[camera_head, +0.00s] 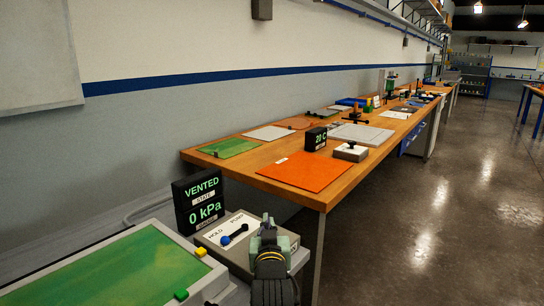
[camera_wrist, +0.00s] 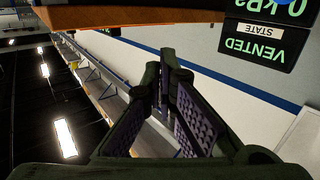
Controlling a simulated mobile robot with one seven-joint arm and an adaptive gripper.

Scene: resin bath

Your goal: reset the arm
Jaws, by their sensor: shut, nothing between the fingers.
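A black display (camera_head: 199,200) reads VENTED and 0 kPa; it appears upside down in the wrist view (camera_wrist: 257,42). A green-surfaced tray (camera_head: 110,270) lies at lower left. A wooden bench (camera_head: 230,172) with an orange mat (camera_head: 305,171) runs back along the wall. The floor (camera_head: 440,200) at right is clear.

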